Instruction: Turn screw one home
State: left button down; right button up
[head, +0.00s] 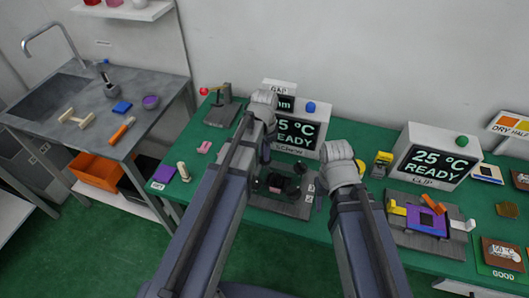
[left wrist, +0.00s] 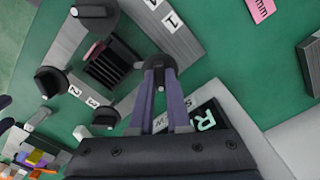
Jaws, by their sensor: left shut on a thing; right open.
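The screw fixture is a grey block (head: 293,207) on the green table, with several black round-headed screws and a finned black part in its middle. In the left wrist view my left gripper (left wrist: 160,66) is shut on a dark round screw head (left wrist: 160,59) at the block's edge, near a white label reading 1 (left wrist: 170,20). Other black screws (left wrist: 95,10) stand on the block, one by the labels 2 and 3 (left wrist: 50,82). In the head view my left arm partly hides the block. My right gripper (head: 357,166) is right of the block, its fingers small and hard to see.
Behind the fixture is a display box (head: 312,133) reading READY; another display (head: 435,158) stands at the right behind a fixture with a purple part (head: 427,221). A grey sink bench is further left.

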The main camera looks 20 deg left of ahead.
pick_arm(q)
jog(key=shift+m, duration=0.6)
jog(key=c, duration=0.9)
grip_release()
jog(key=shift+r, duration=0.15)
notch_tip(320, 180, up, 8)
jog(key=p, duration=0.8)
jog(key=shift+f, duration=0.2)
